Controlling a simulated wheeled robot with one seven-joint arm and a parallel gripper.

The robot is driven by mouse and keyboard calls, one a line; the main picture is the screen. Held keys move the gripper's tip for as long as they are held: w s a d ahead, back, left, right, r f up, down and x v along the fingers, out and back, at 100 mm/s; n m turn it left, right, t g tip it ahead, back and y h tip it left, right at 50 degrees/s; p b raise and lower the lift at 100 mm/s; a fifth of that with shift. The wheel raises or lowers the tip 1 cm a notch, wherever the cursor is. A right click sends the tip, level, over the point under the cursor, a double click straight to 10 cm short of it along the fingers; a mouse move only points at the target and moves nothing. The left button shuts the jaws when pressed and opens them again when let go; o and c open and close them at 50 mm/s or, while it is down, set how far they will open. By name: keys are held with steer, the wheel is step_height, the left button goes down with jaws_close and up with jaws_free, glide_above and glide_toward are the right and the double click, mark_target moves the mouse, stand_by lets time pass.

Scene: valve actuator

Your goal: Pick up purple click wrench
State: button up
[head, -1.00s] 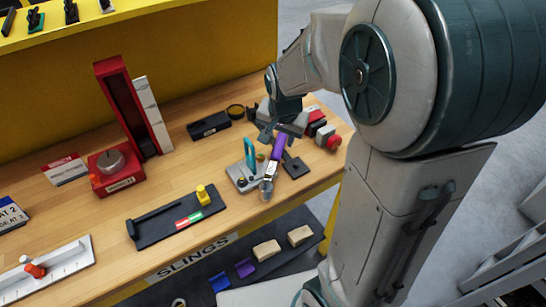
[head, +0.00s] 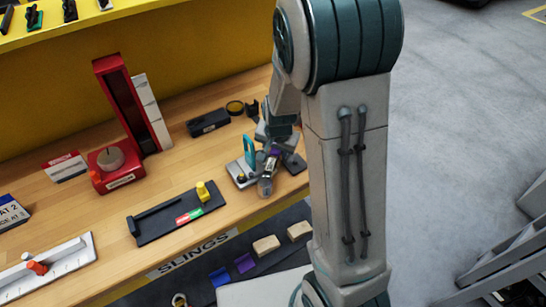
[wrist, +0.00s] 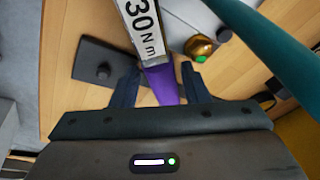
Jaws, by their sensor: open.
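The purple click wrench (wrist: 163,85) has a purple handle and a light label reading "30 Nm". In the wrist view its handle lies between the two fingers of my gripper (wrist: 160,88), which is open around it. In the head view a small purple patch of the wrench (head: 274,153) shows beside my gripper (head: 272,147), and my arm hides much of it. Whether the fingers touch the handle I cannot tell.
A grey fixture with a teal upright (head: 249,152) stands close left of the wrench. A black tray (head: 165,218) and a red device (head: 115,170) are further left on the wooden bench.

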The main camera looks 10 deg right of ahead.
jaws_close()
steer(key=shift+r, duration=0.1)
